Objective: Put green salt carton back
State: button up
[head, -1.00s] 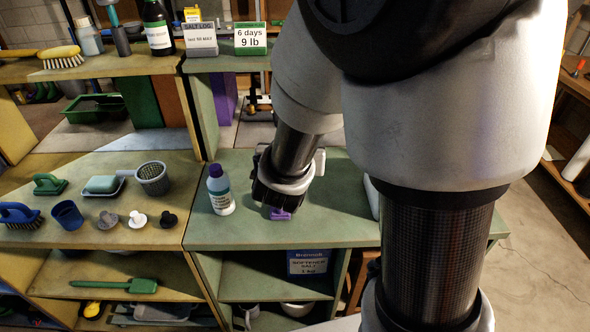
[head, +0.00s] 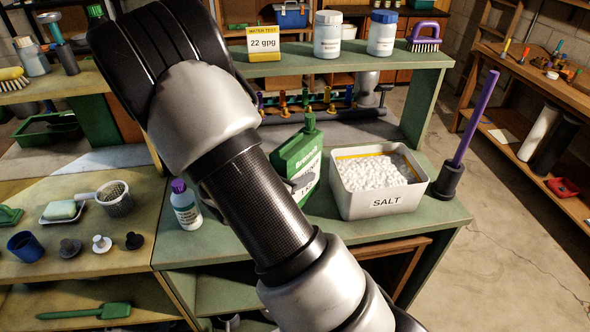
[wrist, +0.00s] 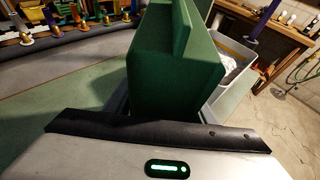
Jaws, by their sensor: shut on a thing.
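The green salt carton (head: 292,157) stands about upright over the green worktop, left of the white salt bin. In the wrist view the carton (wrist: 170,60) fills the middle. My gripper (wrist: 166,103) is shut on it, with a finger along each side. In the head view one grey finger (head: 303,184) shows across the carton's labelled face. My forearm hides the carton's left and lower parts. I cannot tell whether its base touches the worktop.
The open salt bin (head: 385,205) is close at the carton's right. A purple-handled tool (head: 472,130) stands in a black holder farther right. A purple-capped bottle (head: 186,206) is at the left. A raised shelf (head: 345,57) with jars runs behind.

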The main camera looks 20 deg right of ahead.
jog(key=shift+f, duration=2.35)
jog(key=shift+f, duration=0.1)
jog(key=shift+f+b, duration=0.1)
jog(key=shift+b, duration=0.2)
jog(key=o, duration=1.5)
jog(key=shift+r+p, duration=0.3)
jog(key=shift+p, duration=0.1)
jog(key=v, duration=1.2)
jog(key=shift+f+b, duration=0.2)
jog(key=shift+b, duration=0.15)
